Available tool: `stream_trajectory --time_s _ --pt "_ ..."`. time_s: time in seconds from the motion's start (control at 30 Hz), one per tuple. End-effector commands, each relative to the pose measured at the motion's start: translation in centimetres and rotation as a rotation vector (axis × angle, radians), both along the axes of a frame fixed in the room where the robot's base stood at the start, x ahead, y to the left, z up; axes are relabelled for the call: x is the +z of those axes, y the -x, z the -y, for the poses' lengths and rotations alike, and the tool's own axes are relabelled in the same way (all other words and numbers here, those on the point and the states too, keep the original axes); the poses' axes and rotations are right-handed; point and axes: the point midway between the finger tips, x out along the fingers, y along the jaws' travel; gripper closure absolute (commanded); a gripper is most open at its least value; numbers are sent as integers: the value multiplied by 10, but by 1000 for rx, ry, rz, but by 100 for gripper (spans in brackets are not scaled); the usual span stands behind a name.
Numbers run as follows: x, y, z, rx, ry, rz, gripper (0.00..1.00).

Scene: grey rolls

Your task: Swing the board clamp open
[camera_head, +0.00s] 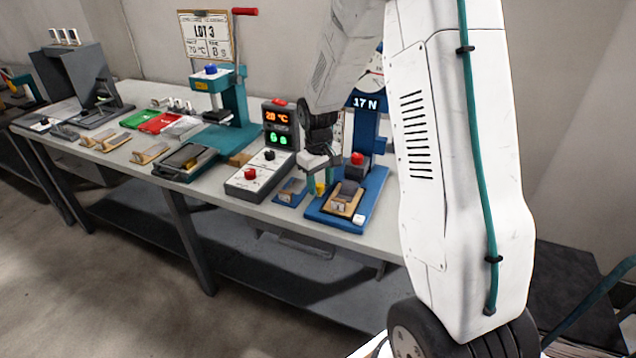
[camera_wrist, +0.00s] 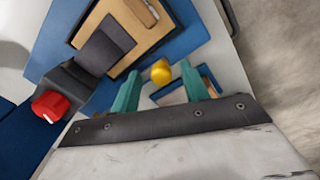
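The blue test stand (camera_head: 374,196) carries a tan board (camera_head: 341,207) in a dark-edged holder. The board also shows in the wrist view (camera_wrist: 125,32). A dark clamp plate (camera_wrist: 104,50) lies across part of the board, beside a dark block with a red button (camera_wrist: 50,106). A yellow knob (camera_wrist: 160,72) sits at the board holder's edge; its link to the clamp is not clear. My gripper (camera_head: 320,183) is above the stand's left edge. In the wrist view its teal fingers (camera_wrist: 160,78) are apart, with the knob between their tips and gaps on both sides.
A small blue tray (camera_head: 290,191) lies left of the stand and partly behind my fingers in the wrist view. A teal press (camera_head: 231,120) and several boards occupy the table's left part.

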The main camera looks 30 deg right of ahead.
Motion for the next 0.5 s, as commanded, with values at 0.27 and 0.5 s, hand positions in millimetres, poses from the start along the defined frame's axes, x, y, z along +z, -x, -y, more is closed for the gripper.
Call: stream_trajectory --time_s 0.27,0.5 --pt "2 0 -1 0 -1 -1 55" --pt "38 0 -3 1 1 3 55"
